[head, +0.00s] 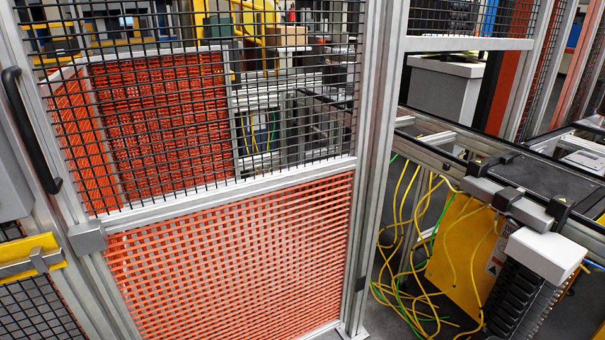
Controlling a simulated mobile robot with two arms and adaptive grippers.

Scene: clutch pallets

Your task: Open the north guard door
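The guard door (215,193) fills the left and middle of the head view. It has a grey metal frame, black wire mesh (290,100) above and an orange lattice panel (235,260) below. A long black handle (30,130) stands upright at its left edge. A grey block (88,237) sits on the frame lower down, and a yellow latch piece (30,258) is just left of it. The door looks shut, its right side against a grey post (378,160). Neither of my grippers is in view, and nothing touches the handle.
Right of the post is a conveyor rail (440,150) with a black plate (550,178). Loose yellow and green cables (410,270) hang to the floor there. A white-topped black unit (540,258) stands at lower right. Orange panels (160,110) and machinery show behind the mesh.

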